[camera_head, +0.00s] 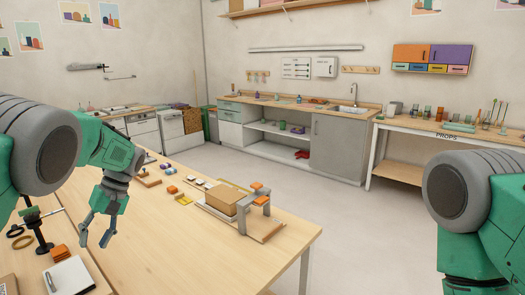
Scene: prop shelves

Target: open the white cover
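My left gripper (96,232) hangs over the left part of the wooden table (190,245) with its fingers pointing down. The fingers are apart and nothing is between them. A white, flat, notebook-like item (70,277) with a dark edge lies on the table at the lower left, below and left of that gripper and apart from it. A small white wall box (326,67) with a dark handle hangs on the back wall, closed and far off. I cannot tell which of these is the white cover. My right arm enters at the right, but its gripper is out of frame.
A cardboard box (228,198) and a grey clamp-like frame (262,207) stand on the table's right part. A counter (340,145) and a PROPS table (440,130) stand behind open floor.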

